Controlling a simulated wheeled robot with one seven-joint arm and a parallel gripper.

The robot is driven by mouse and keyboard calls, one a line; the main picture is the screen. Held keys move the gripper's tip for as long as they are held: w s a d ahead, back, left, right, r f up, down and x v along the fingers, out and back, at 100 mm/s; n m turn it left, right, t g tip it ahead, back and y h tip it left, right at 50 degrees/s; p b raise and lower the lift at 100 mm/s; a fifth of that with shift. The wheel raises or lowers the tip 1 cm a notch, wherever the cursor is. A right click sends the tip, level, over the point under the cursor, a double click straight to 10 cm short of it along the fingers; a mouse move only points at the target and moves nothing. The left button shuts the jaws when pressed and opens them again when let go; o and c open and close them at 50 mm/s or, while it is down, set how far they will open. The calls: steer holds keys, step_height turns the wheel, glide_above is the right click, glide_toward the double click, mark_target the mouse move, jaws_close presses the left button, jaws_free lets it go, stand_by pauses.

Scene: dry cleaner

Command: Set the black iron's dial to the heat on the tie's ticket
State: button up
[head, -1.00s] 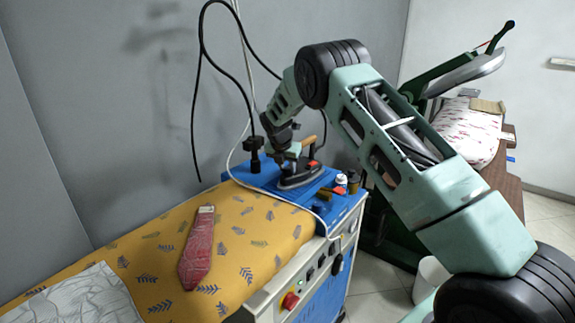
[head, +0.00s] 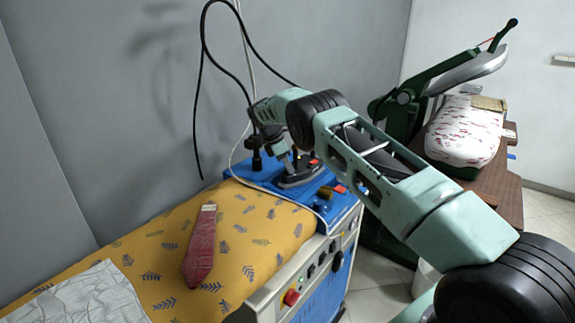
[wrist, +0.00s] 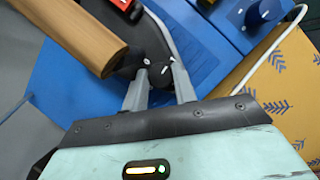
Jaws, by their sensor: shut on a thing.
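The black iron (head: 300,181) sits on the blue end of the ironing table, partly hidden by my arm. In the wrist view the iron (wrist: 127,66) shows its black body and wooden handle (wrist: 75,35). My gripper (wrist: 160,68) has its two grey fingertips close together at the iron's black top beside the handle, shut on what seems to be the dial. The dial's face and setting are hidden. The red tie (head: 200,252) lies on the yellow patterned cover, with a pale ticket (head: 208,207) at its narrow end. The ticket's marks are too small to read.
A white cloth (head: 80,293) lies at the cover's near left. A pale hose crosses the table, and black cables hang by the wall. A press (head: 470,70) stands behind at right.

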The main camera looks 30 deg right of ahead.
steer(key=shift+m+g, duration=0.3)
steer(key=shift+m, duration=1)
steer(key=o, duration=1)
